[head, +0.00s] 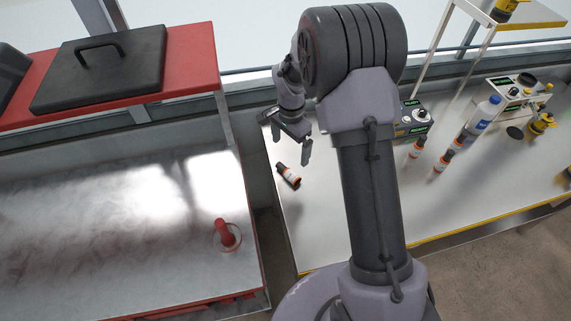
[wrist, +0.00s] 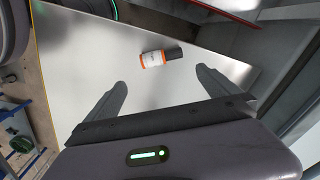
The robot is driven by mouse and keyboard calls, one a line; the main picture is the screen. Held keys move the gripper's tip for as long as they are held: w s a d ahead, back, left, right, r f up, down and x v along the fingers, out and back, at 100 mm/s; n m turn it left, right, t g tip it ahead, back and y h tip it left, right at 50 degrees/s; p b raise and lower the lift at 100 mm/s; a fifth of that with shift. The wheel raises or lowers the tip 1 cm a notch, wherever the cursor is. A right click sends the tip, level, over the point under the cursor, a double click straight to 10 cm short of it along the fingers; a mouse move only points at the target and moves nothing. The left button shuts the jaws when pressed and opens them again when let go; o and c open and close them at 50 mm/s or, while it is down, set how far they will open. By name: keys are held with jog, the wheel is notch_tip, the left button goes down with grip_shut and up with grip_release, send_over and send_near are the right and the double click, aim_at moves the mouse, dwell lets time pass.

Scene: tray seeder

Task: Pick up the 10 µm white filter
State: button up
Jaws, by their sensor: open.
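A small cylinder (head: 288,177) with a white body, orange bands and a dark end lies on its side near the left end of the pale bench. It also shows in the wrist view (wrist: 154,59), beyond the fingertips and roughly between their lines. No 10 µm marking can be read on it. Two similar orange-and-white cylinders, a left one (head: 416,149) and a right one (head: 444,161), stand upright farther right. My gripper (head: 292,146) is open and empty above the bench, just beyond the lying cylinder in the head view; in the wrist view its fingers (wrist: 161,80) are spread wide.
The pale bench (head: 330,215) is clear around the lying cylinder. A separate metal table (head: 110,235) with a red knob (head: 226,234) is at left.

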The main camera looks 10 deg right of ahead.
jog(key=b, duration=0.1)
send_over(288, 170)
jog(key=f, duration=0.7)
jog(key=shift+s+d+f, duration=0.1)
jog(key=shift+d+f, duration=0.1)
jog(key=f, duration=0.1)
jog(key=f+b, duration=0.1)
jog(key=f, duration=0.1)
jog(key=f+b, duration=0.1)
jog(key=f, duration=0.1)
jog(key=shift+a+f, duration=0.15)
jog(key=shift+a, duration=0.15)
jog(key=c, duration=1.1)
